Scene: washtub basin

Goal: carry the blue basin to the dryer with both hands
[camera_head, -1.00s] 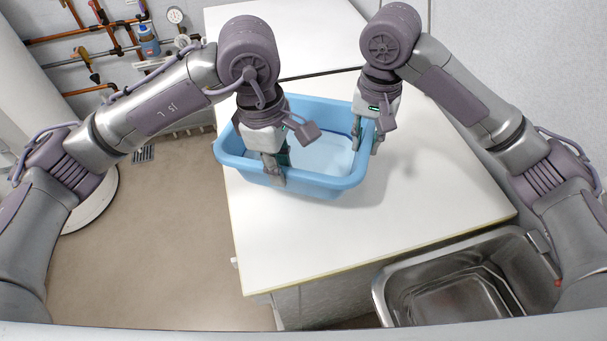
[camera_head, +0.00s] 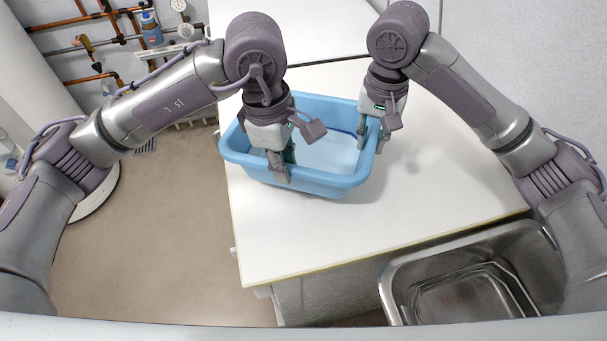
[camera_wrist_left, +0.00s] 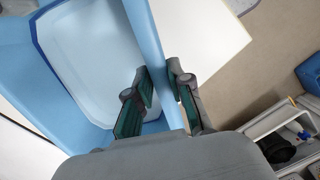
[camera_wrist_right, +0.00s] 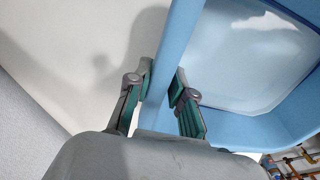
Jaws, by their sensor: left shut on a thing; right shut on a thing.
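The blue basin (camera_head: 325,184) is over the left part of the white counter in the head view. I cannot tell whether it rests on the counter or hangs just above it. My left gripper (camera_head: 281,168) is shut on the basin's near wall, one finger inside and one outside. That wall shows between the fingers in the left wrist view (camera_wrist_left: 158,62). My right gripper (camera_head: 373,138) is shut on the basin's right wall, which also shows between the fingers in the right wrist view (camera_wrist_right: 166,80). No dryer can be made out for certain.
The white counter (camera_head: 440,185) is bare to the right of the basin. A metal sink (camera_head: 465,285) lies at the near right. Copper pipes (camera_head: 92,78) and a gauge (camera_head: 178,5) are on the back left wall. The floor (camera_head: 165,235) on the left is clear.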

